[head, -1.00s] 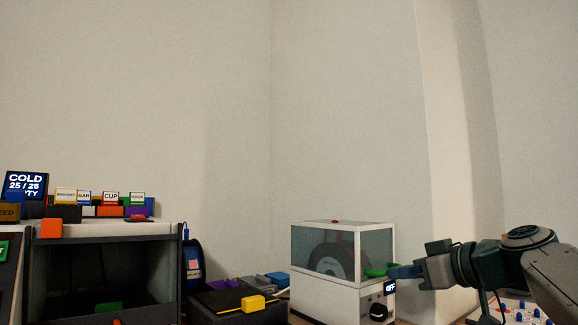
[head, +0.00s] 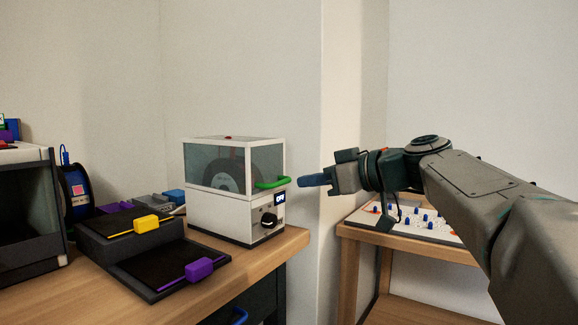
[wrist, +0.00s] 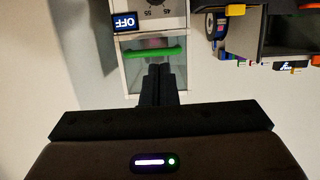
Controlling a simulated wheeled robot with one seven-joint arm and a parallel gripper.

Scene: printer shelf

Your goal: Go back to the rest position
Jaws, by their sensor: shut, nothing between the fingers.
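My gripper (head: 314,180) is shut and empty. In the head view it points left, in the air just to the right of the white dryer box (head: 208,215). The box has clear windows with a dark spool inside, a green handle (head: 272,183), a black knob and a small display reading OFF. In the wrist view my shut fingers (wrist: 158,84) appear just below the green handle (wrist: 150,53), with the OFF display (wrist: 125,22) above it. I cannot tell from this view how far apart they are.
A wooden table (head: 295,244) holds the dryer, dark plates with a yellow clip (head: 146,223) and a purple clip (head: 199,269), and a blue spool (head: 75,190). A printer (head: 25,215) stands at the left. A second wooden stand (head: 347,230) holds a white board with blue pegs (head: 443,227).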

